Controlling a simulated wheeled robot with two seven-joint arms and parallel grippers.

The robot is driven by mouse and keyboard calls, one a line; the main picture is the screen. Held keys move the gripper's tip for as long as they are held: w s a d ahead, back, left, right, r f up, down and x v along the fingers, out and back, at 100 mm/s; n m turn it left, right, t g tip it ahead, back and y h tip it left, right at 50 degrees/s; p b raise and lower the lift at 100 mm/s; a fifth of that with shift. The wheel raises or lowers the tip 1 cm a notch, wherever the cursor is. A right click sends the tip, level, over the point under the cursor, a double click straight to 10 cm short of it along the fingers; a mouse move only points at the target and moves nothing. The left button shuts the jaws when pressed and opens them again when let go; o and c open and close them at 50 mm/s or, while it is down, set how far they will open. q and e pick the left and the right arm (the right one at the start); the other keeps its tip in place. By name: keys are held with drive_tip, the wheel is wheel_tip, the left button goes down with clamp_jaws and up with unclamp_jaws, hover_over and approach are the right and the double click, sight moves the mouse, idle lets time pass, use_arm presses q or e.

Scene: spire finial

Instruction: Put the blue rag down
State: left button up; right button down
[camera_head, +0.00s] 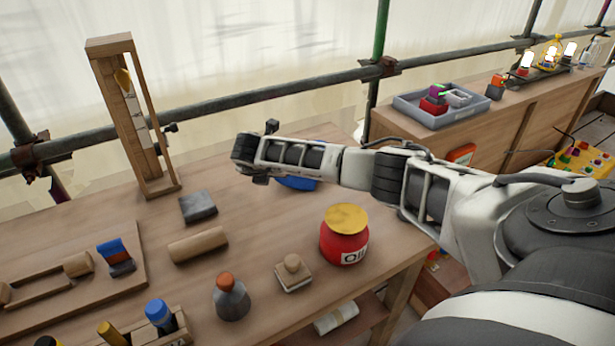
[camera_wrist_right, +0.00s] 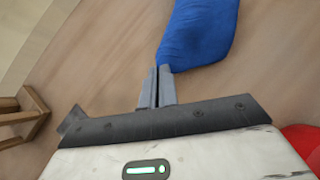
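The blue rag (camera_head: 298,184) shows only in part in the head view, below my right forearm and near the table's far side. In the right wrist view the rag (camera_wrist_right: 200,35) narrows toward my fingertips and runs up out of the picture. My right gripper (camera_wrist_right: 158,72) has its two grey fingers close together, with the rag's near end at their tips. It looks shut on that end. Whether the rag touches the wooden table (camera_head: 235,262) is hard to tell. My left gripper is not in view.
A red oil jar (camera_head: 344,243) stands near the table's right edge. A wooden stamp-like block (camera_head: 292,273), a flask (camera_head: 231,298), a wooden roller (camera_head: 198,245) and a grey block (camera_head: 198,207) lie left of it. A tall wooden frame (camera_head: 135,120) stands at the back left.

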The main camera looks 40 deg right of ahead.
drive_tip(key=a+f, duration=0.2)
drive_tip(key=a, duration=0.1)
drive_tip(key=a+f, duration=0.1)
drive_tip(key=f, duration=0.1)
drive_tip(key=shift+w+a, duration=0.2)
drive_tip(key=shift+w, duration=0.15)
drive_tip(key=c, duration=1.2)
unclamp_jaws()
drive_tip(key=shift+r, duration=0.1)
